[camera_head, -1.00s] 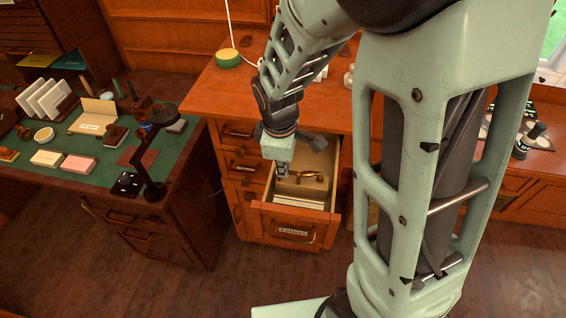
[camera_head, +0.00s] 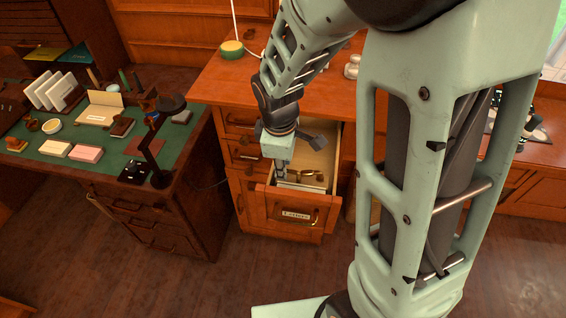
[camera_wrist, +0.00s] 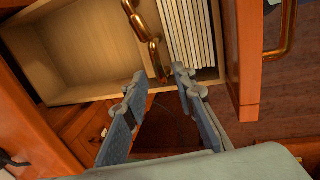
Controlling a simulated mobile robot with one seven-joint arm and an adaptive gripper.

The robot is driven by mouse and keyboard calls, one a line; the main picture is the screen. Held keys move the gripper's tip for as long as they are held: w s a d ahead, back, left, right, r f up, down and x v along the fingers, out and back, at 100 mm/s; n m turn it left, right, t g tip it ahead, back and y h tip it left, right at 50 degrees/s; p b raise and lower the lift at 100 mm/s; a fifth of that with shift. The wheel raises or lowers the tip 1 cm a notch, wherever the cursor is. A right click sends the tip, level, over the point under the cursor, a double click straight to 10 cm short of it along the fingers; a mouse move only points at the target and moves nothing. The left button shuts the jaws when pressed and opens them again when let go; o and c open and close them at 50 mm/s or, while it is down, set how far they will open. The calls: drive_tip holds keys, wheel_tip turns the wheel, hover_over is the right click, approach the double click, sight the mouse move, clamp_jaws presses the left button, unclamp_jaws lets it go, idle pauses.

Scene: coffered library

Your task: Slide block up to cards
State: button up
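The drawer (camera_head: 328,165) is pulled out of the desk and carries a "Letters" label on its front. The white cards (camera_head: 298,187) stand in a row by the drawer front; they also show in the wrist view (camera_wrist: 190,35). The block is known by its brass handle (camera_wrist: 143,22), which lies beside the cards; in the head view the handle (camera_head: 312,175) is small. The block's body is hard to make out. My gripper (camera_wrist: 158,84) is open and empty, its fingers apart at the drawer's side wall near the handle. In the head view my gripper (camera_head: 281,178) is at the drawer's left side.
The drawer's wooden floor (camera_wrist: 85,45) is bare behind the block. A brass pull (camera_wrist: 283,30) sticks out from the drawer front. A green-topped desk (camera_head: 60,130) with a lamp (camera_head: 157,150) and stationery stands to the left. The floor in front is clear.

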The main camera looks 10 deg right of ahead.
wheel_tip(320, 180, up, 7)
drive_tip(key=s, duration=0.1)
drive_tip(key=shift+s+a+r, duration=0.2)
idle(0.5)
